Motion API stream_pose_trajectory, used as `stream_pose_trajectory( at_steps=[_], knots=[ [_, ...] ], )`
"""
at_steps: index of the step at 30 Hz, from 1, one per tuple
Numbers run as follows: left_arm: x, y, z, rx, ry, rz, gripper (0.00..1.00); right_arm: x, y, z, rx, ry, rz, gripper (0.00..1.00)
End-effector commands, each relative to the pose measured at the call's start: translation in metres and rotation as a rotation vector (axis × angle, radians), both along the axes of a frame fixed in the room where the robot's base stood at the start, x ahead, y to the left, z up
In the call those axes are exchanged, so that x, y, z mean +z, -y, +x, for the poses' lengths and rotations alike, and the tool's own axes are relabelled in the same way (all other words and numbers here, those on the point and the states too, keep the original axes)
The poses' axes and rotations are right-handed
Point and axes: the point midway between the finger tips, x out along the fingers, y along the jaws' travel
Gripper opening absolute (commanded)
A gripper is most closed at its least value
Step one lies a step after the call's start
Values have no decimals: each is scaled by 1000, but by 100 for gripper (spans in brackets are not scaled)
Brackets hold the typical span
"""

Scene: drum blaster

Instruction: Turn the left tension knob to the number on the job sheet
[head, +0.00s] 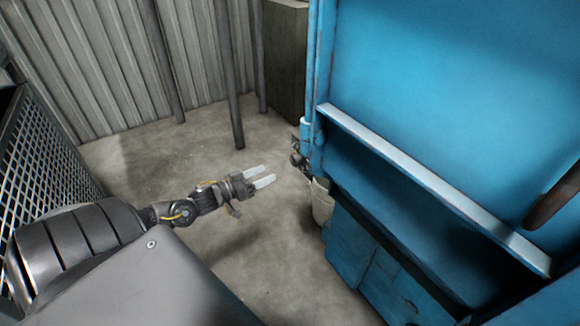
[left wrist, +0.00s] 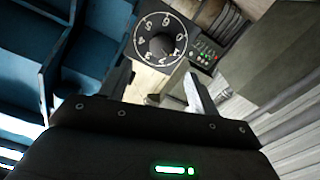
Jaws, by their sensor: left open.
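A round dark dial with white numerals and a black knob (left wrist: 159,46) in its middle shows at the top of the left wrist view. The numerals appear rotated, and I cannot tell the knob's setting. My left gripper (head: 266,175) is open and empty in the head view, with its two pale fingers pointing right towards the blue machine (head: 440,70). In the left wrist view its fingers (left wrist: 156,70) spread either side below the dial, apart from the knob. I do not see the job sheet. My right gripper is not in view.
A small panel with green and red lights (left wrist: 205,55) sits beside the dial. A pale ledge (head: 430,185) runs along the blue machine. Dark posts (head: 230,80) stand at the back, and a mesh panel (head: 40,165) is at left. The concrete floor (head: 150,165) has free room.

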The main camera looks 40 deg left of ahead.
Motion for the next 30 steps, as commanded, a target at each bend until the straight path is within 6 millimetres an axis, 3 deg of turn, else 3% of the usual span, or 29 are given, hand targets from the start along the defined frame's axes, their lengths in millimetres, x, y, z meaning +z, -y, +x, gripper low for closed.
stream_pose_trajectory(
  at_steps=[8,21,30],
  knots=[
    [1,4,17,3,3,0,61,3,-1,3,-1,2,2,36],
    [1,25,87,4,2,0,61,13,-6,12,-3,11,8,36],
    [0,31,104,4,-1,1,61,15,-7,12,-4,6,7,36]
  ],
)
